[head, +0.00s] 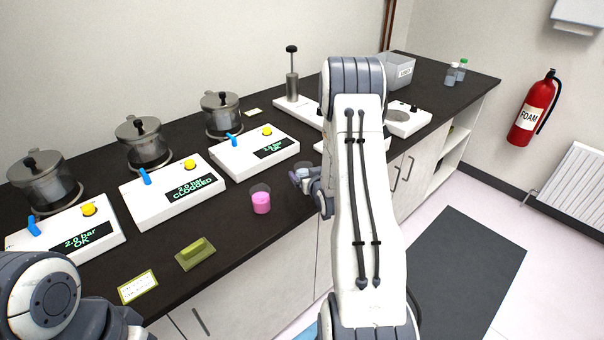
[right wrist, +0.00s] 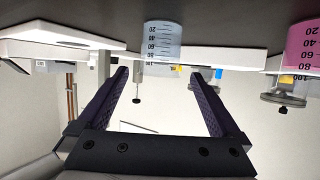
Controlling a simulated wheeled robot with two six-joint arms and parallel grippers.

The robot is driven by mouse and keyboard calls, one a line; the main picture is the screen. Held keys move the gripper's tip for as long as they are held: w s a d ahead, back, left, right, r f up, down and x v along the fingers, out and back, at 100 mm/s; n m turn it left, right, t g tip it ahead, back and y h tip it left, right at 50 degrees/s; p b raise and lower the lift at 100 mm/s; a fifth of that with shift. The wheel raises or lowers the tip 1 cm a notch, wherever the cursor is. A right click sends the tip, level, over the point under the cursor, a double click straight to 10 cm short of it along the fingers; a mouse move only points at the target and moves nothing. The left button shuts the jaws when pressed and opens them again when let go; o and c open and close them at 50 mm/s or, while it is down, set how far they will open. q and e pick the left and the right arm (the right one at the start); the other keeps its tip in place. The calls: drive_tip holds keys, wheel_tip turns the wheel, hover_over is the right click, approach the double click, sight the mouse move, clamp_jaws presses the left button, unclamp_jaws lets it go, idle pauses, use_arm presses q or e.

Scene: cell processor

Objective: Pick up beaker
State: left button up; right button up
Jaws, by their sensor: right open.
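A pink-filled beaker (head: 261,201) stands on the dark counter, left of my right gripper (head: 301,180) in the head view. It also shows at the right edge of the right wrist view (right wrist: 304,46). A second beaker with pale blue contents and a marked scale (right wrist: 162,42) shows in the right wrist view, which is upside down. It lines up between the two open fingers (right wrist: 160,76), near their tips, and nothing is gripped. In the head view my right arm and gripper hide most of that spot. My left gripper is out of view.
Three white pressure units (head: 172,190) with metal pots behind them line the counter. A grey bin (head: 398,72) and small bottles (head: 456,72) stand farther right.

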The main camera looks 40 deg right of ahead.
sight(301, 167)
drive_tip(key=x, duration=0.3)
drive_tip(key=shift+w+a, duration=0.15)
drive_tip(key=shift+a, duration=0.05)
drive_tip(key=p+x, duration=0.1)
drive_tip(key=x, duration=0.1)
drive_tip(key=p+x, duration=0.1)
drive_tip(key=x, duration=0.1)
drive_tip(key=shift+d+f+p, duration=0.2)
drive_tip(key=shift+d+p, duration=0.15)
drive_tip(key=shift+w+d+f, duration=0.1)
drive_tip(key=shift+w+f, duration=0.1)
drive_tip(key=shift+w, duration=0.2)
drive_tip(key=c, duration=1.5)
